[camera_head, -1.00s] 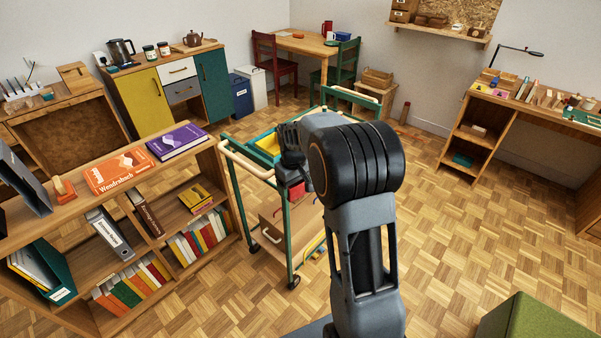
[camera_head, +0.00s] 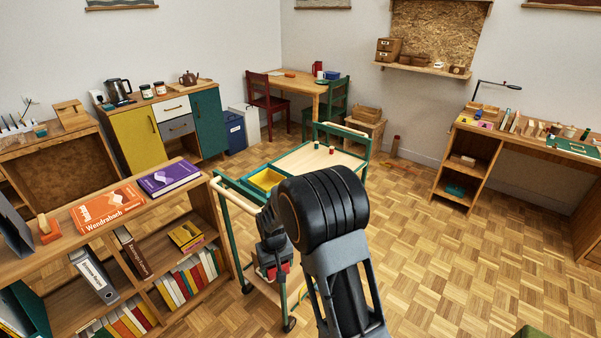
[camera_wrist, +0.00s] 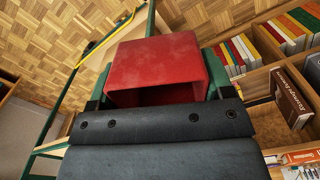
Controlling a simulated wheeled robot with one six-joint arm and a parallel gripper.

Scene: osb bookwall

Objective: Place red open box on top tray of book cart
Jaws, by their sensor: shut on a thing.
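The red open box (camera_wrist: 160,65) fills the middle of the wrist view, held between the fingers of my gripper (camera_wrist: 158,92). A little of the red box (camera_head: 284,268) shows in the head view, below my gripper (camera_head: 274,258). The fingers are shut on it. The book cart (camera_head: 226,232) has a green frame. Its top tray (camera_head: 325,160) is pale with a green rim. The box is at the cart's near side, and in the picture lies below the top tray. My arm hides part of the cart.
The tray's middle looks clear. A bookshelf (camera_head: 130,215) stands close on the left. Open parquet floor (camera_head: 450,265) lies to the right.

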